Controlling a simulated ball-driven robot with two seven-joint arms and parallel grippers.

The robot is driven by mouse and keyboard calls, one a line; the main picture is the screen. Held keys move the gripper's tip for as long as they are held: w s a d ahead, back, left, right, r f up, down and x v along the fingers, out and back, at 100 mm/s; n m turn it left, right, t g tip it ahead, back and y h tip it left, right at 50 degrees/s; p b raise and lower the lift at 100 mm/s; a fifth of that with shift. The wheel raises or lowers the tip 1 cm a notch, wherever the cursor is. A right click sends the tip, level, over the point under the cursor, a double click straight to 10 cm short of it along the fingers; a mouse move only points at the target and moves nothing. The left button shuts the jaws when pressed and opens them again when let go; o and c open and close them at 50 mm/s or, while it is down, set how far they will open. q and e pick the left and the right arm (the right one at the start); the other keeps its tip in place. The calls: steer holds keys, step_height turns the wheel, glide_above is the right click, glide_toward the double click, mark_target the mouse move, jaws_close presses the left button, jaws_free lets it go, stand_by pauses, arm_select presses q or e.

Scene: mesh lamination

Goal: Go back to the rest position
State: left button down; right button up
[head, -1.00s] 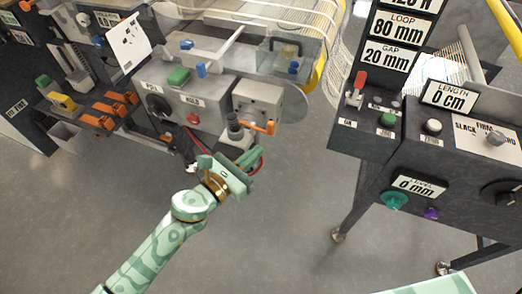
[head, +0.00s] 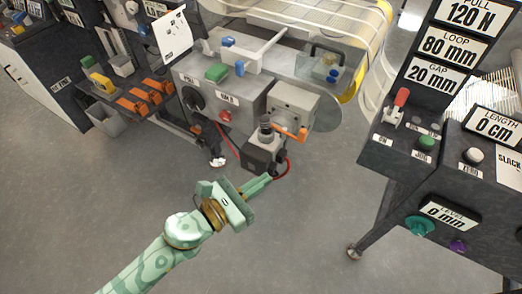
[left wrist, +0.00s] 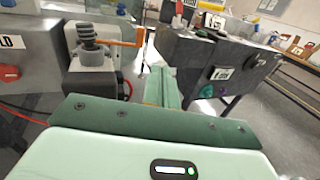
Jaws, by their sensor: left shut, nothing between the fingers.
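My left gripper (head: 264,181) is shut and empty. It hangs over the floor just in front of the grey machine (head: 225,100), below and left of the small dark block with a ribbed grey knob (head: 266,133). In the head view its fingertips overlap the red cable near that block; I cannot tell whether they touch. In the left wrist view the closed green fingers (left wrist: 161,88) point forward, with the ribbed knob (left wrist: 88,38) to their left. My right gripper is not in view.
A dark console (head: 385,150) with a red lever, buttons and number signs stands at right on legs. Orange clamps (head: 145,98) and a small bin (head: 104,118) are at left. Grey floor (head: 310,230) is clear between the machine and console.

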arm_select(q)
steer(key=w+a+f+n+y, duration=0.1)
steer(key=a+f+n+y, duration=0.3)
steer(key=f+n, duration=0.45)
steer(key=w+a+f+n+y, duration=0.2)
steer(key=a+f+n, duration=0.4)
steer(key=n, duration=0.4)
steer(key=s+a+f+n+g+y, duration=0.1)
steer(key=s+a+f+n+y, duration=0.15)
steer(key=a+f+n, duration=0.35)
steer(key=s+a+f+n+g+y, duration=0.1)
steer(key=s+f+n+y, duration=0.2)
steer(key=f, duration=0.4)
steer(key=s+a+f+n+g+y, duration=0.1)
steer(key=s+a+f+n+g, duration=0.15)
steer(key=s+f+n, duration=0.2)
steer(key=s+a+f+n+g, duration=0.1)
steer(key=s+a+f+n, duration=0.25)
steer(key=s, duration=0.25)
steer(key=s+f+n+g, duration=0.3)
steer(key=s, duration=1.1)
steer(key=s+a+f+n+g+y, duration=0.1)
steer(key=s+f+n+g, duration=0.2)
steer(key=s, duration=1.2)
steer(key=shift+f+n, duration=0.55)
steer(key=shift+f, duration=0.25)
steer(key=shift+a+y, duration=0.1)
steer(key=shift+y, duration=0.15)
